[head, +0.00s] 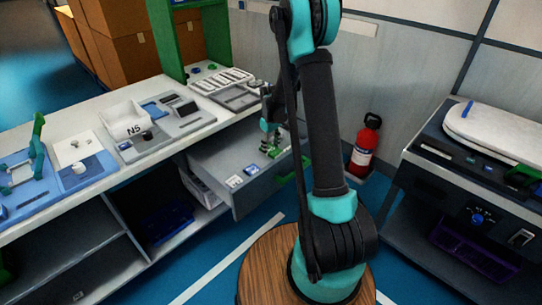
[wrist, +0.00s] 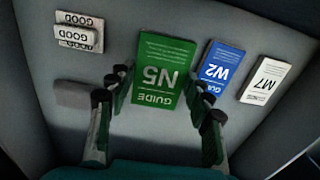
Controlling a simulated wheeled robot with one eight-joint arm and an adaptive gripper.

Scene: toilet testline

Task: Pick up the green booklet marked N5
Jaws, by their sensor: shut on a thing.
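The green booklet (wrist: 165,68), marked GUIDE N5, lies in an open grey drawer (head: 222,165). It appears upside down in the wrist view. My gripper (wrist: 160,95) is shut on it, with one finger along each side edge. In the head view my gripper (head: 269,143) is down inside the drawer, and the booklet there is mostly hidden by it. The booklet seems to be at the drawer floor; I cannot tell any gap beneath it.
A blue W2 booklet (wrist: 222,67) and a white M7 booklet (wrist: 266,80) lie beside it. White GOOD boxes (wrist: 77,30) are on the other side. The drawer walls are close around. A white bin marked N5 (head: 124,119) stands on the counter. A fire extinguisher (head: 365,147) stands by the wall.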

